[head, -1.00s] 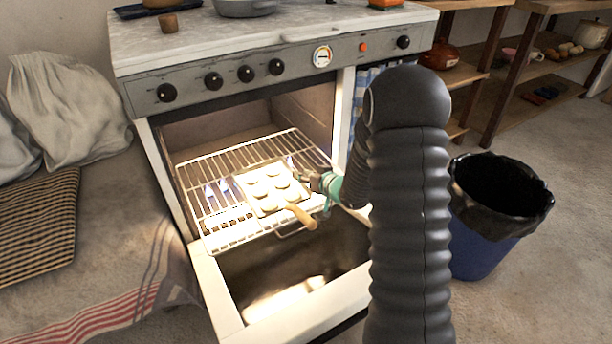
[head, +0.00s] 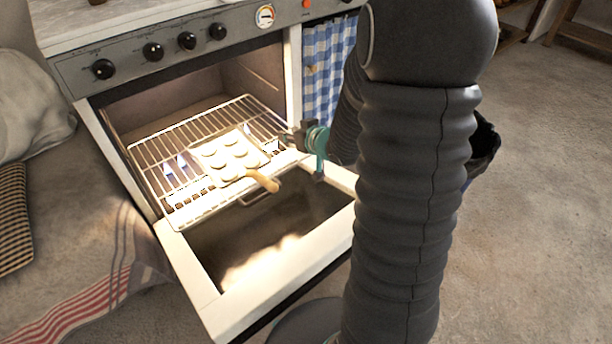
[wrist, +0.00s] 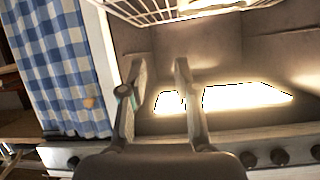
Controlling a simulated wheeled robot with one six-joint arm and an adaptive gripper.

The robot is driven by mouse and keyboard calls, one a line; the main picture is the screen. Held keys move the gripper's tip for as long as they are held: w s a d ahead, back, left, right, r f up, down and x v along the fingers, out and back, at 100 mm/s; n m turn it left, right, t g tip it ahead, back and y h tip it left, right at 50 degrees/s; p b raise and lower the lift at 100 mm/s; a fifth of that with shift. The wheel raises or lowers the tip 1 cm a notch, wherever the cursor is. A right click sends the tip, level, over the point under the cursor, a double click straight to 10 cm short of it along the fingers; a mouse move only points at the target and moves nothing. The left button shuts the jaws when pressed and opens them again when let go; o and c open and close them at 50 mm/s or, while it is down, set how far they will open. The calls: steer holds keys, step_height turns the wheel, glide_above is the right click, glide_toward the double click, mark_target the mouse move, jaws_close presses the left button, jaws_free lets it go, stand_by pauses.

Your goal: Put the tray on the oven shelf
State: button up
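The tray (head: 214,164) is a pale sheet with several round dough pieces on it. It lies flat on the wire oven shelf (head: 157,165), with its wooden handle (head: 263,181) pointing out over the shelf's front edge. The shelf sticks partly out of the open oven. My gripper (head: 286,138) is just right of the tray, apart from it. In the wrist view my gripper (wrist: 158,68) is open, with nothing between its fingers. The tray does not show there; part of the wire shelf (wrist: 165,12) shows at the top.
The open oven door (head: 335,232) lies below the shelf. A blue checked curtain (head: 327,70) hangs right of the oven. A dark-lined bin (head: 485,145) stands partly hidden behind my arm. A striped cloth (head: 90,285) lies at left. Floor at right is clear.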

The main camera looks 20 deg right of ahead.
steer(key=s+d+r+m+g+h, duration=0.1)
steer(key=s+r+m+g+h, duration=0.3)
steer(key=s+r, duration=0.7)
steer(key=s+a+r+n+g, duration=0.1)
steer(key=s+a, duration=0.2)
steer(key=s, duration=0.6)
steer(key=s+a+r+n+g, duration=0.1)
steer(key=s+a, duration=0.3)
steer(key=s, duration=0.6)
steer(key=shift+s+a+n+g+y, duration=0.2)
steer(key=shift+n+g+y, duration=0.1)
steer(key=shift+y, duration=0.1)
steer(key=shift+r, duration=0.1)
